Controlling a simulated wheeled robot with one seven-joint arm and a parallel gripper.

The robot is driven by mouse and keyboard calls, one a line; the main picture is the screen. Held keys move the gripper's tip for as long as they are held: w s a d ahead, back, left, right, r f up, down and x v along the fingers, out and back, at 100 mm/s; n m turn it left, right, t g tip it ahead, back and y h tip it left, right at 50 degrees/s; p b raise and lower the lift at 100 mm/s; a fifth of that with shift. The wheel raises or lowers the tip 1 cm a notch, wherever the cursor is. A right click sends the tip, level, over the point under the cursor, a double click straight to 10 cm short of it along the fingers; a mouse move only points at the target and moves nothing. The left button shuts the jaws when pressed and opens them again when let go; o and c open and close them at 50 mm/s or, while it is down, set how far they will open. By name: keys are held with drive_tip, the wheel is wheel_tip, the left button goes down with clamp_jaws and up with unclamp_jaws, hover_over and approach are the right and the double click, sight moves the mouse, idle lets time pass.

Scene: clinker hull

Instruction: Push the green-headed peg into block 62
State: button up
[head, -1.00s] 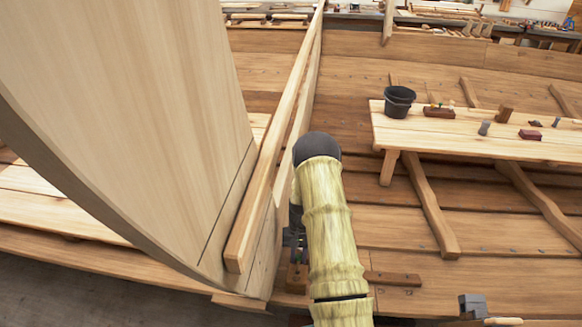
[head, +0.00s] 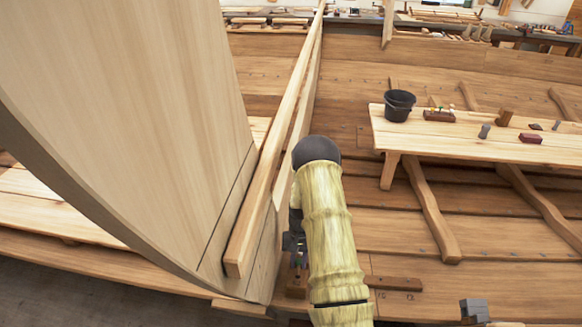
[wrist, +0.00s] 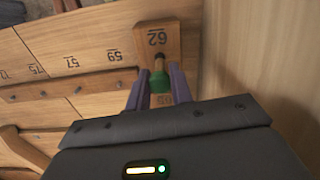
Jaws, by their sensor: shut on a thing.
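The green-headed peg (wrist: 159,81) is between the two fingers of my gripper (wrist: 161,88) in the wrist view. My gripper is shut on it. Its short wooden shank points at block 62 (wrist: 158,37), a wooden block marked 62 with a dark hole below the number. The shank's end is at the hole; I cannot tell how deep it sits. In the head view my gripper (head: 298,262) is mostly behind my arm, just above a brown block on the planking, and the peg is too small to make out surely.
A tall pale wooden panel (head: 120,120) with a long batten (head: 270,170) stands close left of my arm. Numbered planks, 59 and 57 among them, lie left of block 62 in the wrist view. A bench (head: 470,140) with a black bucket (head: 399,104) stands right.

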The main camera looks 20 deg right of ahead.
sight(298, 271)
drive_tip(key=shift+f, duration=0.1)
drive_tip(key=shift+s+a+f+b, duration=0.1)
drive_tip(key=shift+f+b, duration=0.3)
drive_tip(key=shift+f, duration=0.15)
drive_tip(key=shift+b+x, duration=0.6)
drive_tip(key=shift+x, duration=0.25)
idle(1.0)
drive_tip(key=o, duration=1)
drive_tip(key=shift+r, duration=0.15)
drive_tip(key=shift+s+p+v, duration=0.15)
drive_tip(key=shift+p+v, duration=0.85)
drive_tip(key=shift+v, duration=1)
drive_tip(key=shift+s+p+v, duration=0.15)
drive_tip(key=shift+p+v, duration=0.85)
drive_tip(key=shift+v, duration=1.05)
drive_tip(key=shift+a, duration=0.1)
